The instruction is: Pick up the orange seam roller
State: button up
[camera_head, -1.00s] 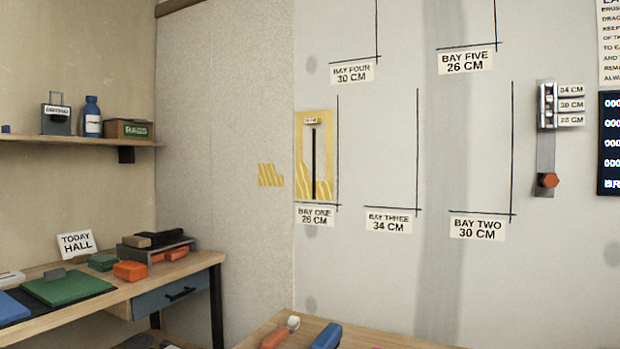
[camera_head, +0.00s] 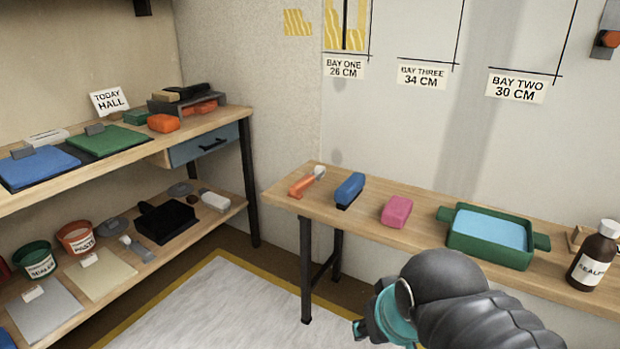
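The orange seam roller (camera_head: 303,185) lies on the left end of the wooden wall table, its pale roller head pointing to the back right. My gripper, or the wrist end of my arm (camera_head: 372,322), shows low in the picture, dark with teal parts. It is in front of the table and apart from the roller. Its fingers are not clear, so I cannot tell whether it is open or shut.
Right of the roller on the table (camera_head: 274,196) are a blue brush-like block (camera_head: 349,188), a pink block (camera_head: 397,210), a green tray of blue liquid (camera_head: 455,245) and a brown bottle (camera_head: 594,256). A shelved workbench (camera_head: 225,122) stands left. Floor between is clear.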

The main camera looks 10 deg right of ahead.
aim_at(296, 191)
jog(key=u, duration=0.5)
jog(key=i, duration=1.05)
jog(key=z, duration=0.1)
